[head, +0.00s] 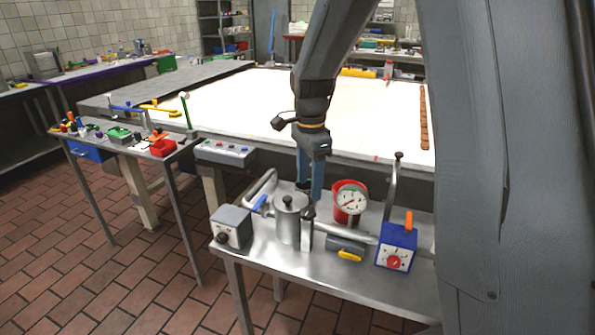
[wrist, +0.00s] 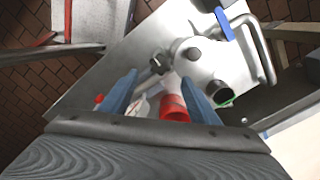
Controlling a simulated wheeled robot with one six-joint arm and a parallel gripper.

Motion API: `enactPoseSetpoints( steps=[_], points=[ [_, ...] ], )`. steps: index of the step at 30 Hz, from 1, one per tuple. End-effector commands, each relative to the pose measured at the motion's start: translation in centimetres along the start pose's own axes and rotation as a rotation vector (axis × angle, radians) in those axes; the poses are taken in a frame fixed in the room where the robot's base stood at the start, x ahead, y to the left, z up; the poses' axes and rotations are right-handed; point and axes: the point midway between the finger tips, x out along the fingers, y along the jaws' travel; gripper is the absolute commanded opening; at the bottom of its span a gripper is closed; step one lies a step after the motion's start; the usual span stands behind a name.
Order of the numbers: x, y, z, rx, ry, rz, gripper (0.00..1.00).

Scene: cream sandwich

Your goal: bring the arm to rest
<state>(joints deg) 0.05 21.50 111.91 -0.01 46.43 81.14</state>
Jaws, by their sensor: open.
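My gripper (head: 310,178) hangs from my arm above the steel side table, with its blue fingers pointing down. In the wrist view my gripper (wrist: 165,98) shows two blue fingers spread apart with nothing held between them. In the wrist view a red round part (wrist: 173,106) shows between the fingers. I cannot tell how far above these things the fingertips are.
The steel table (head: 300,268) also bears a grey box (head: 231,228), a blue box with a red dial (head: 396,248) and bent pipes. A large cream-topped table (head: 240,100) lies behind. A tool table (head: 125,145) stands left. Tiled floor (head: 150,270) is clear at front left.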

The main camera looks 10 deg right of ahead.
Motion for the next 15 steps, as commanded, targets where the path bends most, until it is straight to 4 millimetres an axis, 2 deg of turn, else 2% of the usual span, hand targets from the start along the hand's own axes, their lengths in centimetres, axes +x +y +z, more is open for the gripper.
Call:
enactPoseSetpoints(
  steps=[5,15],
  points=[
    [0.7,2.5,0.4,-0.196,0.004,-0.015,0.55],
    [3.7,12.0,2.0,-0.953,0.050,-0.070,0.55]
  ],
)
